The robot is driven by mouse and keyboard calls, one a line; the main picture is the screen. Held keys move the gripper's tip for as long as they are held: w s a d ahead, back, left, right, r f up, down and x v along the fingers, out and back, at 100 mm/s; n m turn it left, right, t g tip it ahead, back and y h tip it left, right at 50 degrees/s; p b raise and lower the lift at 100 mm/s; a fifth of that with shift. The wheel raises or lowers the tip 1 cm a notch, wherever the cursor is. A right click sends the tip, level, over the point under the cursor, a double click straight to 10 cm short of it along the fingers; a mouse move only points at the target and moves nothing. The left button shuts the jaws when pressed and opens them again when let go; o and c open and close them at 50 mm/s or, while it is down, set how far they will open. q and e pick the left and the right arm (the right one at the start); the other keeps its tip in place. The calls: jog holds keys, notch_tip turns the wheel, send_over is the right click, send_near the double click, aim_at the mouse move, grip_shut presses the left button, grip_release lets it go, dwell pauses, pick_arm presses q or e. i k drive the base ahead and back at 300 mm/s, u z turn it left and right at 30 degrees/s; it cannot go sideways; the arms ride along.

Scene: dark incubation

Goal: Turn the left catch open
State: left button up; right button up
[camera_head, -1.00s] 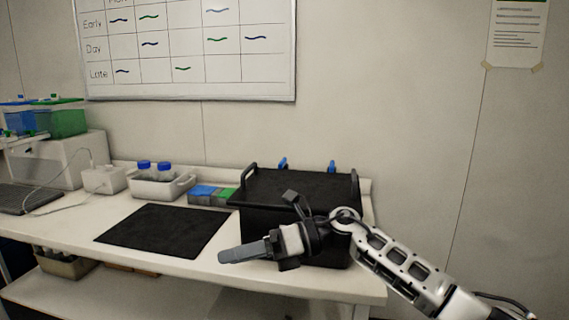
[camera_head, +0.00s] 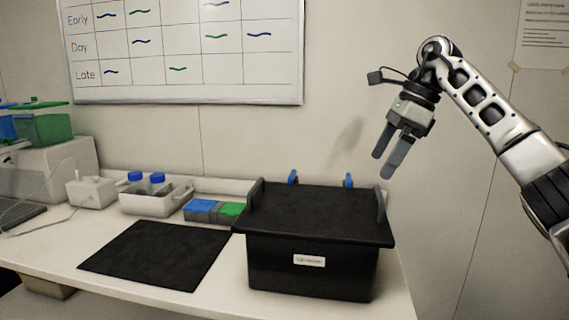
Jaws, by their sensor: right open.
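A black lidded box (camera_head: 312,267) with a small white label stands on the right part of the bench. Its black lid (camera_head: 315,212) is on, with an upright handle at each end. Two blue catches stick up behind the lid's back edge: the left catch (camera_head: 293,176) and the right catch (camera_head: 348,181). Their lower parts are hidden by the lid. My right gripper (camera_head: 382,168) is open and empty, pointing down, above and to the right of the right catch, apart from the box. My left gripper is not in view.
A black mat (camera_head: 156,254) lies on the white bench (camera_head: 60,250) left of the box. Blue and green blocks (camera_head: 200,210) and a white caddy (camera_head: 150,201) with blue-capped bottles stand along the back. The wall is close behind the box.

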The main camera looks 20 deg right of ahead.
aim_at(292, 177)
jog(key=i, duration=1.05)
